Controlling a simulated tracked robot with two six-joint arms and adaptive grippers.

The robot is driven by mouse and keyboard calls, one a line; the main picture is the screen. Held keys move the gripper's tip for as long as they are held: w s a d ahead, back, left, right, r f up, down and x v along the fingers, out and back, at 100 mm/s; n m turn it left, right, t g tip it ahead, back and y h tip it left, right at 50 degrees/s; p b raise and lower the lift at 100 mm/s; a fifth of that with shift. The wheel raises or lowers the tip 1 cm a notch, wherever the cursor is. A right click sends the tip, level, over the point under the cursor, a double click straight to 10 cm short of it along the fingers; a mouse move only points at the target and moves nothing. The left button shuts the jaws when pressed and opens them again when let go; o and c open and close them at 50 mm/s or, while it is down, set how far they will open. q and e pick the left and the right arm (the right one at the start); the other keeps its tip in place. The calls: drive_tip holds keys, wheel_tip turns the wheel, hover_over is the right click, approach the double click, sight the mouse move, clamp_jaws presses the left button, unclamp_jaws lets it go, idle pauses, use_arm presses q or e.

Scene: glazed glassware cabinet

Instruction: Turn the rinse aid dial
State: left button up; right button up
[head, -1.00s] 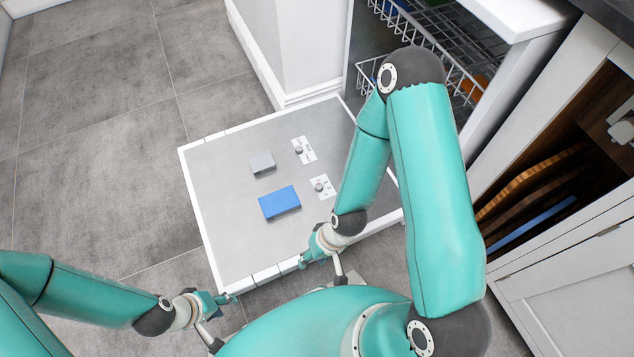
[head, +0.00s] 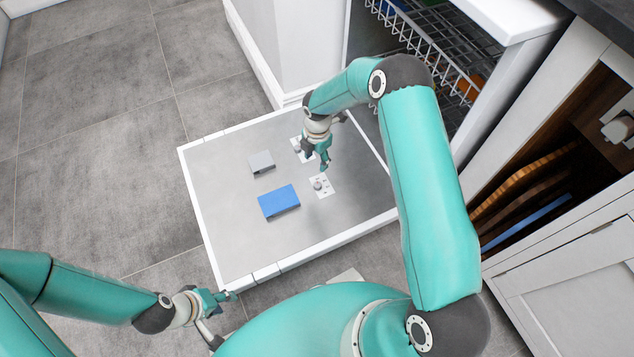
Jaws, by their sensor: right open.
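The open dishwasher door (head: 235,235) lies flat with its grey inner face up. Two small round grey dials sit on white marked plates: a lower one (head: 318,185) and an upper one (head: 297,148), partly covered by my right gripper. The markings are too small to tell which dial is the rinse aid one. My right gripper (head: 316,160) is open and empty, above the door between the two dials. Whether it touches anything cannot be told. My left gripper (head: 224,316) is open and empty, off the door's lower left corner.
A blue block (head: 279,201) and a smaller grey block (head: 261,162) are on the door, left of the dials. A wire rack (head: 420,40) shows inside the dishwasher. An open cabinet with boards (head: 530,185) stands at the right. The tiled floor at left is free.

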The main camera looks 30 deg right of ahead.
drive_tip(key=b, duration=0.5)
approach(318, 184)
wheel_tip(318, 184, down, 9)
drive_tip(key=shift+a+f, duration=0.1)
drive_tip(key=shift+a, duration=0.1)
clamp_jaws()
drive_tip(key=shift+a, duration=0.25)
drive_tip(key=shift+d, duration=0.15)
